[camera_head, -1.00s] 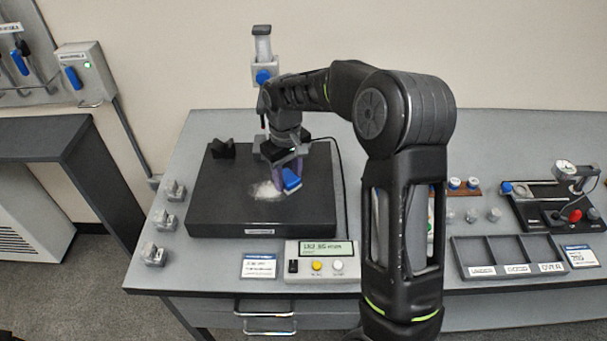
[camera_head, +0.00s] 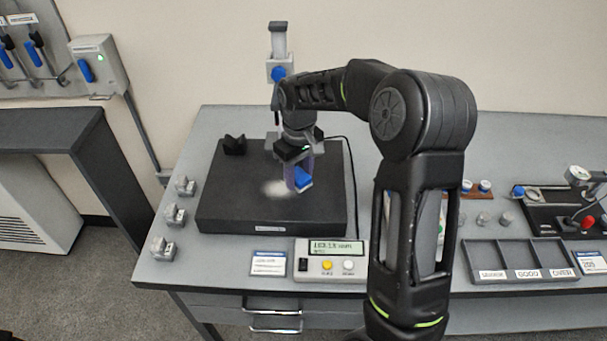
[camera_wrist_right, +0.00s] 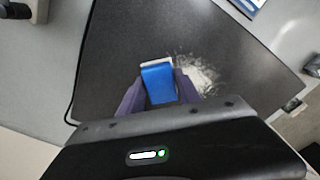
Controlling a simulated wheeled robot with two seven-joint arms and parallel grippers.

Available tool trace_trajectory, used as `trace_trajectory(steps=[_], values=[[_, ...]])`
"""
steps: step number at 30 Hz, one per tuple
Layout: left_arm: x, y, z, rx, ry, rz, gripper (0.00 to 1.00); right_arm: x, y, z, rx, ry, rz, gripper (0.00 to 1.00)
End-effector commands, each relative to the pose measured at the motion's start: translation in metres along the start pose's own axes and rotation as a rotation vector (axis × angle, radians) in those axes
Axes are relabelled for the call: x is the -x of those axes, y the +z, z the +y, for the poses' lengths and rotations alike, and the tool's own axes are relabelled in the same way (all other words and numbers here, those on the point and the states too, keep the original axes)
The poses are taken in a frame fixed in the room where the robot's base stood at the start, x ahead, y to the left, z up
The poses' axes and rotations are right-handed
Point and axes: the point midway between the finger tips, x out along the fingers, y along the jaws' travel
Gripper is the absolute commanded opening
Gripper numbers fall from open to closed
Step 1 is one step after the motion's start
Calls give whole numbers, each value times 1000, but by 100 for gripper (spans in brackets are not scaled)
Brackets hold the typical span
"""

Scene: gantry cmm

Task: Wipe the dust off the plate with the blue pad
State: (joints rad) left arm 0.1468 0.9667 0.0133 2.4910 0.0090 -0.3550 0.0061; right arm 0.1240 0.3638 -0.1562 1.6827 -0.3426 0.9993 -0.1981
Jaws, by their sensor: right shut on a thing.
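The dark plate (camera_head: 225,205) lies on the grey bench. A pale patch of dust (camera_head: 275,188) is on it, and it also shows in the right wrist view (camera_wrist_right: 198,76), just right of the pad. My right gripper (camera_head: 297,178) is over the plate, shut on the blue pad (camera_head: 303,176). In the right wrist view the blue pad (camera_wrist_right: 158,84) sits between the two purple fingers, with a pale edge at its far end. I cannot tell whether the pad touches the plate. My left gripper is not in view.
A dark V-block (camera_head: 234,145) stands on the plate's back left corner. A display box (camera_head: 330,260) is in front of the plate. Several metal pieces (camera_head: 175,216) line the bench's left side. A sectioned tray (camera_head: 520,258) and a gauge stand (camera_head: 585,190) are at right.

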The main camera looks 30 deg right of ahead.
Motion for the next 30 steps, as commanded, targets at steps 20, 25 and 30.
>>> trace_trajectory(steps=[20, 25, 30], values=[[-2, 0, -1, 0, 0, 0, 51, -7, 26, 0, 43, -27, -28, 0], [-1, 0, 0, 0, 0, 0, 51, -7, 27, 3, 38, -24, -29, 0], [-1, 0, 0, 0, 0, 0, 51, -5, 31, 2, 37, -21, -29, 0]])
